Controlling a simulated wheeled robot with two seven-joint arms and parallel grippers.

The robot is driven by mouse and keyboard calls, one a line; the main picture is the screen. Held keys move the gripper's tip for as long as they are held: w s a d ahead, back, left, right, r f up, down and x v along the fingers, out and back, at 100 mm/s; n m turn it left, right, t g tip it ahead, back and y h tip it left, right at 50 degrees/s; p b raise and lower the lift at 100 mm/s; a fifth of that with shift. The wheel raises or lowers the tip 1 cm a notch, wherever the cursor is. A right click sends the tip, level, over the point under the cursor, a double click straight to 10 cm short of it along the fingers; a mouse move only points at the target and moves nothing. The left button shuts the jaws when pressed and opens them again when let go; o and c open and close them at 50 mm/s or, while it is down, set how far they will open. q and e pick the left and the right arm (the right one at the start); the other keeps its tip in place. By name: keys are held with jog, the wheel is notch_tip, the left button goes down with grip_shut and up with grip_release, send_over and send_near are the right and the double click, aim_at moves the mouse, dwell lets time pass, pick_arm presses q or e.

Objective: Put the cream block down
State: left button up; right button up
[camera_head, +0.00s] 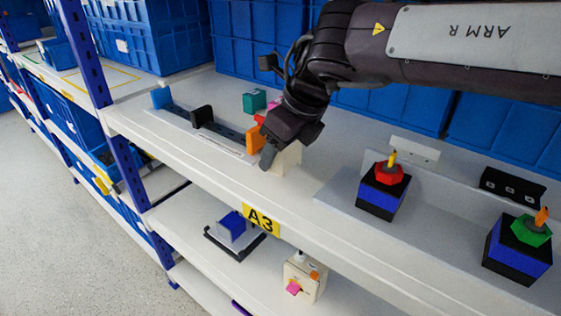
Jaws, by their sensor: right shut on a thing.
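My left gripper is not in view.
An orange piece (255,140) stands close left of the block, by a dark rail (213,127) with a black slider. A teal block (255,101) is behind. Red-topped (383,190) and green-topped (518,250) switch boxes stand right. Blue crates line the back.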

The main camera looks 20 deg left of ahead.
aim_at(280, 163)
jog(key=shift+f, duration=1.45)
jog(key=shift+f, duration=0.1)
jog(key=o, duration=1)
jog(key=v, duration=0.7)
jog(key=shift+d+r, duration=0.1)
jog(key=shift+r, duration=0.25)
